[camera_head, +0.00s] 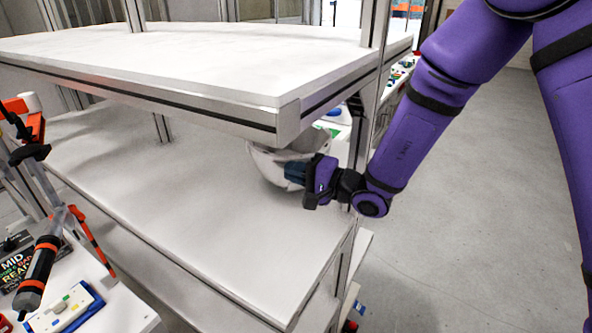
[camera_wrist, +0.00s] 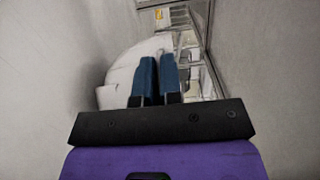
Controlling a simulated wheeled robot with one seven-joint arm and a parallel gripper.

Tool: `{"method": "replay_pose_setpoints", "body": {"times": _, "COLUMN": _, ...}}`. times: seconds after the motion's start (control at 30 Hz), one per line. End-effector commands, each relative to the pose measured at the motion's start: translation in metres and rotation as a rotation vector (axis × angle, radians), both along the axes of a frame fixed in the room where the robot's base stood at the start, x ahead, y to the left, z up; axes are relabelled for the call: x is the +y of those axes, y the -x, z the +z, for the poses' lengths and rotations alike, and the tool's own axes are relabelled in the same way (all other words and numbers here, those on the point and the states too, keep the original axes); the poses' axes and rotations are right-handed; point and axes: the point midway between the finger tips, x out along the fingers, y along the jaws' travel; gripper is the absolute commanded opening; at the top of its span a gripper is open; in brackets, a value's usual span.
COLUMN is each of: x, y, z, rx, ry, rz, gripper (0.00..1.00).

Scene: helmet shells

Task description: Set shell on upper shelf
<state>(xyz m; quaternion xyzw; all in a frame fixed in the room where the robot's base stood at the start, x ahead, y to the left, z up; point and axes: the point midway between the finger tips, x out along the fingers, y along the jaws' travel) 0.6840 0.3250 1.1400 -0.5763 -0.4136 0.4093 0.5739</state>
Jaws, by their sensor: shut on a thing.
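The white helmet shell (camera_head: 268,165) is just under the front right corner of the upper shelf (camera_head: 190,60), over the right part of the lower shelf (camera_head: 190,205). The upper shelf's edge hides the top of the shell. My gripper (camera_head: 296,173) comes in from the right and is shut on the shell's near right edge. In the wrist view the blue fingers (camera_wrist: 158,78) are close together with the shell (camera_wrist: 125,72) at and beyond their tips. Whether the shell touches the lower shelf cannot be told.
The upper shelf's top is bare. A metal post (camera_head: 366,110) stands at the rack's right corner, close to my wrist. A side table with a blue-and-white case (camera_head: 68,308) and an orange-black tool (camera_head: 40,270) is at lower left. The grey floor (camera_head: 480,190) at right is clear.

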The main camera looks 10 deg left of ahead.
Motion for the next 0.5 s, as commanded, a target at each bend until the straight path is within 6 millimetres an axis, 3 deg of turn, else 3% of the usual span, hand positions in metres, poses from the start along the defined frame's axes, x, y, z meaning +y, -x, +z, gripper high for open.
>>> {"method": "replay_pose_setpoints", "body": {"times": 0.07, "x": 0.0, "y": -0.0003, "z": -0.0016, "rx": -0.001, "ry": -0.001, "rz": 0.0, "gripper": 0.0}}
{"method": "replay_pose_setpoints", "body": {"times": 0.2, "x": -0.0002, "y": -0.0003, "z": -0.0024, "rx": 0.0, "ry": 0.0, "rz": 0.0, "gripper": 0.32}}
{"method": "replay_pose_setpoints", "body": {"times": 0.5, "x": -0.0002, "y": -0.0003, "z": -0.0013, "rx": 0.0, "ry": 0.0, "rz": 0.0, "gripper": 0.32}}
